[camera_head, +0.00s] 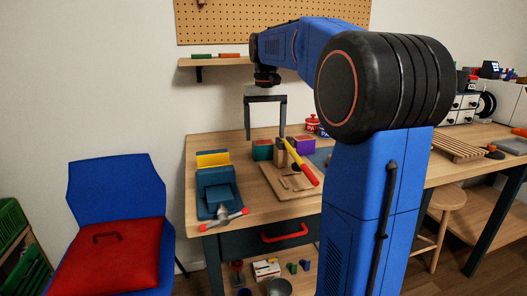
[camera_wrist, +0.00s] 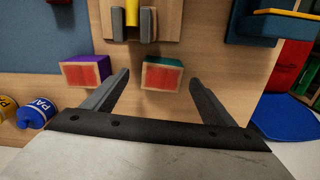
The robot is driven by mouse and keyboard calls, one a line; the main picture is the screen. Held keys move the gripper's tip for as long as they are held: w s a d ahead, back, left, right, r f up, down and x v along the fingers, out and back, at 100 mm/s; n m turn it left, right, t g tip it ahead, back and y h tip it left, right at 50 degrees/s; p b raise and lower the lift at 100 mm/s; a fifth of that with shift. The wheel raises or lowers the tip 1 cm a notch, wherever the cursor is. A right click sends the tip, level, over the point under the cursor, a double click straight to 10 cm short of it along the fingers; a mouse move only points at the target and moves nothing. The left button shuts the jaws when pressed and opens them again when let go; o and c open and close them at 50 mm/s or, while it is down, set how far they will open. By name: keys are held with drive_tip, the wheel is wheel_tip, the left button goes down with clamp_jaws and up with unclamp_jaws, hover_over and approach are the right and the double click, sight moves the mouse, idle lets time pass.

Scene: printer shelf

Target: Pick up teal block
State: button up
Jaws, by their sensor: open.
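The teal block (camera_wrist: 163,76) sits on the wooden bench top, with a teal upper side and a reddish wooden front face. In the head view the teal block (camera_head: 262,151) is near the back of the bench, left of a purple block. My gripper (camera_head: 265,137) points down above the bench, with its two fingers spread and nothing between them. In the wrist view my gripper (camera_wrist: 160,79) has one finger on each side of the teal block. The fingers seem apart from it; the exact height gap cannot be told.
The purple block (camera_wrist: 86,71) stands just beyond the left finger. A wooden holder with a yellow-and-red-handled tool (camera_head: 304,163) is close by. Blue and yellow holders (camera_head: 213,183) stand at the bench's left end. A paint can (camera_wrist: 37,112) lies at the wrist view's left.

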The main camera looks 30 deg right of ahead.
sight(264, 142)
drive_tip(key=shift+w+f, duration=0.2)
drive_tip(key=shift+f, duration=1.05)
drive_tip(key=shift+w+f, duration=0.15)
drive_tip(key=shift+f, duration=1.1)
drive_tip(key=c, duration=1.2)
